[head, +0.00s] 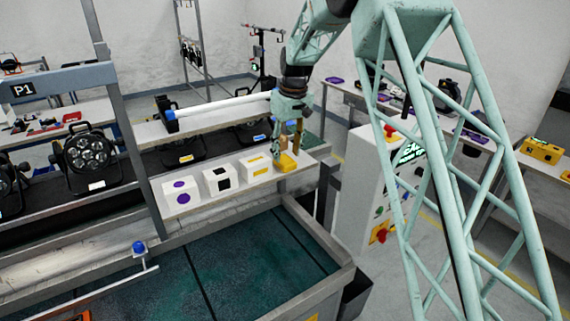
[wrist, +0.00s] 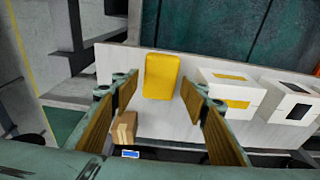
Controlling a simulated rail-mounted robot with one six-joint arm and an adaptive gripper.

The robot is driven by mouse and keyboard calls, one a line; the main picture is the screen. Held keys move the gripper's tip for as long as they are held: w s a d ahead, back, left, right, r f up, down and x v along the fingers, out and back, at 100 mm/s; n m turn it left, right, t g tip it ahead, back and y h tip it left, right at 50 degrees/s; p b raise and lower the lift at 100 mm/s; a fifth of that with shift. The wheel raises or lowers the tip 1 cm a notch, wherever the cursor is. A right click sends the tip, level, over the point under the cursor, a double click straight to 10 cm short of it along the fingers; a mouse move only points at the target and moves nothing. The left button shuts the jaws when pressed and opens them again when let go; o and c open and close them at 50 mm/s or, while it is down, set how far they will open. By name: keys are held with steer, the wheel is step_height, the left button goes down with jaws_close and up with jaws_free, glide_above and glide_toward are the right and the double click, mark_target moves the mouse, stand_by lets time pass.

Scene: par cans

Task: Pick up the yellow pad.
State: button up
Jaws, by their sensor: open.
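The yellow pad (head: 287,162) is a small yellow block at the right end of a white shelf. In the wrist view the yellow pad (wrist: 161,76) lies on the shelf just beyond my fingertips, in line with the gap between them. My gripper (head: 291,132) hangs above the pad in the head view, pointing down. In the wrist view my gripper (wrist: 158,83) is open, with one finger to each side of the gap and nothing held. I cannot tell how much height separates the fingertips from the pad.
A white box with a yellow mark (head: 257,168) stands close beside the pad, then one with a black square (head: 218,181) and one with purple dots (head: 181,196). A small brown block (wrist: 124,128) lies near the left finger. The shelf (wrist: 190,130) ends left of the pad.

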mark_target(285, 159)
steer(key=shift+w+a+f, duration=0.15)
steer(key=shift+f, duration=0.85)
steer(key=shift+w+a+f, duration=0.1)
steer(key=shift+w+f, duration=0.05)
steer(key=shift+f, duration=0.8)
steer(key=shift+f, duration=0.2)
steer(key=c, duration=0.5)
steer(key=shift+r, duration=0.15)
steer(key=shift+r, duration=5.05)
steer(key=shift+c, duration=0.3)
